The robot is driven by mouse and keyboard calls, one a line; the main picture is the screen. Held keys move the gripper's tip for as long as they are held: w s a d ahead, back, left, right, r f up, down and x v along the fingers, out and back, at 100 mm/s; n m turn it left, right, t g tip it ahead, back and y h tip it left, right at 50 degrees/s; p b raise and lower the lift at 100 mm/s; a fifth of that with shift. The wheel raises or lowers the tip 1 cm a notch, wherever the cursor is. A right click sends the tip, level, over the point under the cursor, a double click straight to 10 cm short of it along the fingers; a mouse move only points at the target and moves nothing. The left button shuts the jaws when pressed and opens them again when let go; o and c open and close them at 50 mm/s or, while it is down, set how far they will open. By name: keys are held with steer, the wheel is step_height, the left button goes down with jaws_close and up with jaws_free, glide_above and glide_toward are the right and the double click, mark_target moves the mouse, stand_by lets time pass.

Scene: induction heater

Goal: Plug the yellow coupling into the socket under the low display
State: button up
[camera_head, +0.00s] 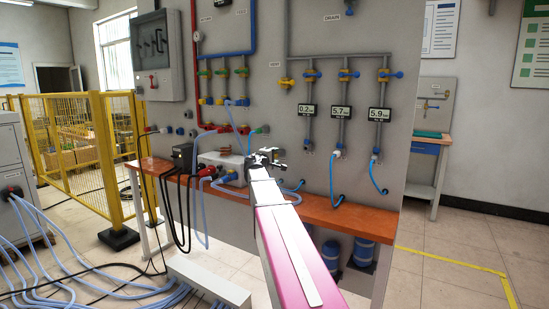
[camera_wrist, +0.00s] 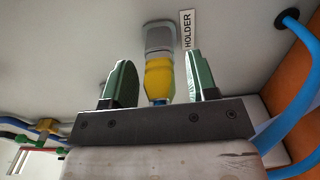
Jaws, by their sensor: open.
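In the wrist view the yellow coupling (camera_wrist: 159,78) is seated in a grey holder on the panel, beside a "HOLDER" label (camera_wrist: 187,30). My gripper (camera_wrist: 158,82) is open, with one green finger on each side of the coupling; a gap shows at both sides. The coupling's lower end is partly hidden by the gripper body. In the head view my gripper (camera_head: 265,157) is at the panel just above the orange shelf, and I cannot make out the coupling there. The display reading 0.2 (camera_head: 307,111) has a bare socket end (camera_head: 308,145) below it.
Displays reading 5.7 (camera_head: 341,112) and 5.9 (camera_head: 379,114) have blue hoses (camera_head: 374,175) plugged in below. A thick blue hose (camera_wrist: 302,35) is right of my gripper in the wrist view. The orange shelf (camera_head: 340,213) runs along the panel.

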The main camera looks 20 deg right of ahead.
jaws_close()
steer(key=shift+s+a, duration=0.1)
steer(key=shift+s, duration=0.05)
steer(key=shift+v, duration=2.8)
